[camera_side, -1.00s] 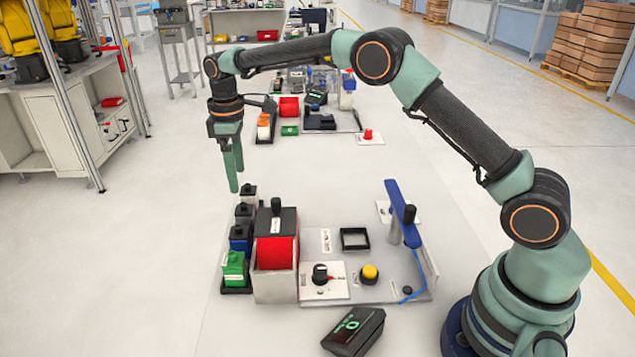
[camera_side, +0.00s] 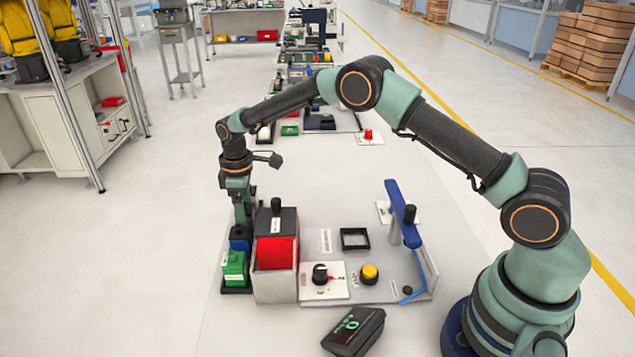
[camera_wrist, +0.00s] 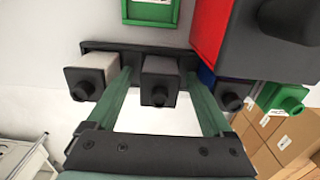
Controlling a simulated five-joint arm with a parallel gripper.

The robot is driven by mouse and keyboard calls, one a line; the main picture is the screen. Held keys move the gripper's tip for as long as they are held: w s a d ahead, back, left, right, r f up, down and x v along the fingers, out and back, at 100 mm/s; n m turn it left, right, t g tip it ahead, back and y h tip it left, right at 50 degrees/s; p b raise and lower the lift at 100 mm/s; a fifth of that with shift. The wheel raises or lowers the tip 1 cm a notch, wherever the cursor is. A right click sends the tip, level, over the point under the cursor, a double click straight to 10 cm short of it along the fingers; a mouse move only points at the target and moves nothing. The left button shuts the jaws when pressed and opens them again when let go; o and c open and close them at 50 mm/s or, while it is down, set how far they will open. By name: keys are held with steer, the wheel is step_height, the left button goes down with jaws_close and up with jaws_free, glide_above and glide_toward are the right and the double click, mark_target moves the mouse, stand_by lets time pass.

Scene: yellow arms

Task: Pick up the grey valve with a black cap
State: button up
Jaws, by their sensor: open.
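The grey valve with a black cap (camera_wrist: 160,79) shows in the wrist view, in the middle, on a dark rack (camera_wrist: 125,50). My gripper (camera_wrist: 158,80) is open, with one green finger on each side of this valve. I cannot tell whether the fingers touch it. In the side view my gripper (camera_side: 243,212) is down at the row of valves and hides the grey valve. A whitish valve with a black cap (camera_wrist: 93,72) is just left of the left finger, and a blue valve (camera_wrist: 230,90) is right of the right finger.
A green valve (camera_side: 234,266) ends the row at the near side. A tall red-fronted box (camera_side: 275,250) stands right beside the row. Further right are a black knob (camera_side: 320,272), a yellow button (camera_side: 370,272) and a blue lever (camera_side: 403,212). Left of the row is free.

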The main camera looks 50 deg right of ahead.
jaws_close()
stand_by(0.3)
